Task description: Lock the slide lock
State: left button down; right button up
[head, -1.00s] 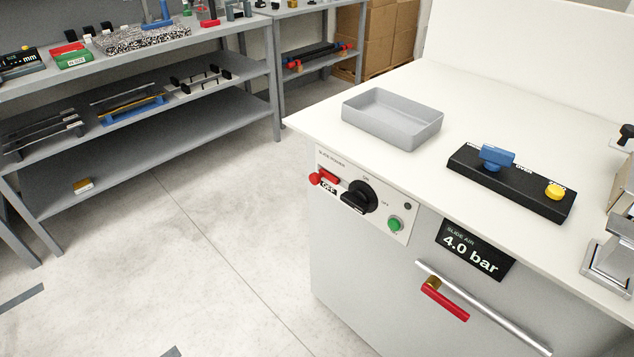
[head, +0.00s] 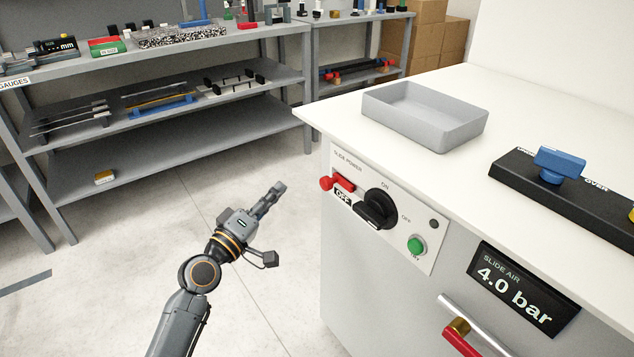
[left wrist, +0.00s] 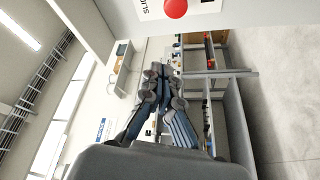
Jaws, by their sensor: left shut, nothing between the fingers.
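The white slide power panel (head: 385,205) is on the front of the cabinet. It carries a black rotary knob (head: 377,208) with ON and OFF marks. My right gripper is not in view.
A green button (head: 417,244) is low on the panel. A 4.0 bar display (head: 522,289) and a red handle (head: 462,343) are to the right. A grey tray (head: 425,116) and a black box with a blue knob (head: 560,163) stand on the worktop. Shelves (head: 180,120) stand behind open floor.

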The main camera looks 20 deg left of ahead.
pick_arm(q)
jog(key=w+d, duration=0.5)
jog(key=w, duration=0.2)
jog(key=shift+w+d+f, duration=0.2)
jog(key=shift+w+d, duration=0.1)
jog(key=shift+d, duration=0.05)
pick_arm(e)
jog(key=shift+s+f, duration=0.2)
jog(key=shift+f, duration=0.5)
pick_arm(q)
jog(key=s+d+p, duration=0.2)
jog(key=d, duration=0.1)
jog(key=shift+s+d, duration=0.15)
jog(key=shift+s, duration=0.15)
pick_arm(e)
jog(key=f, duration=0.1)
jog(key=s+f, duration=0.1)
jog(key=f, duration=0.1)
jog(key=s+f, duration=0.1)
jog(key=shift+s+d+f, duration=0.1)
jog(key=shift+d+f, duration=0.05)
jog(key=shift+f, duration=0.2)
pick_arm(q)
jog(key=shift+f, duration=0.1)
